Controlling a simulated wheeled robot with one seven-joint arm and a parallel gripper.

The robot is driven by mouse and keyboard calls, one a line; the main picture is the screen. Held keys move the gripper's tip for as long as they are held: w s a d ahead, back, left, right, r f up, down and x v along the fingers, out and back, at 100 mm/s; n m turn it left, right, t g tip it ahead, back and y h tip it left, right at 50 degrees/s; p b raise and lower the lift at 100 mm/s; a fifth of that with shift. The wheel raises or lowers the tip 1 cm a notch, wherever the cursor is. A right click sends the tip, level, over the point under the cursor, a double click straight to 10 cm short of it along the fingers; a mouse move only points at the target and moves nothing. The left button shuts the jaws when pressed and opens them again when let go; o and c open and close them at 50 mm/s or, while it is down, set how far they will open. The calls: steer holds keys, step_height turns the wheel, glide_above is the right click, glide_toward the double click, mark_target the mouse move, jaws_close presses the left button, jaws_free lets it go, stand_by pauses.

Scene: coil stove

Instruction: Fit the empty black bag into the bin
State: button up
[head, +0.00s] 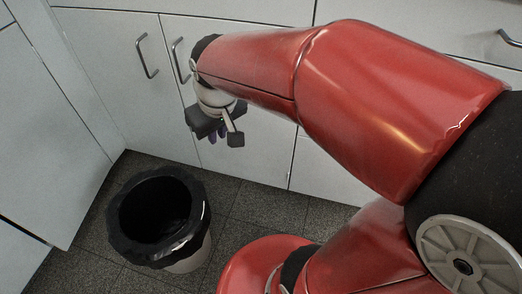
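The black bag (124,242) sits in the bin, with its edge folded over the rim all the way round as far as I can see. Its inside is dark, and I make out nothing in it. The pale bin (190,262) stands upright on the floor, and only its lower right side shows below the bag. My gripper (218,134) hangs above and to the right of the bin, apart from the bag, in front of the cabinet doors. A small purple patch shows under it, too small to identify. I cannot tell whether the fingers are open or shut.
White cabinet doors (110,50) with metal handles (147,57) stand behind the bin. Another white panel (40,130) is close on the bin's left. The dark tiled floor (265,212) is clear between the bin and the cabinets on the right. My red arm hides much of the right side.

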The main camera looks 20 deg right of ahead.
steer(key=s+d+r+m+t, duration=0.2)
steer(key=s+d, duration=0.3)
steer(key=s, duration=0.6)
steer(key=shift+d+r+m+h, duration=0.25)
steer(key=shift+m+h, duration=0.05)
steer(key=shift+m, duration=0.3)
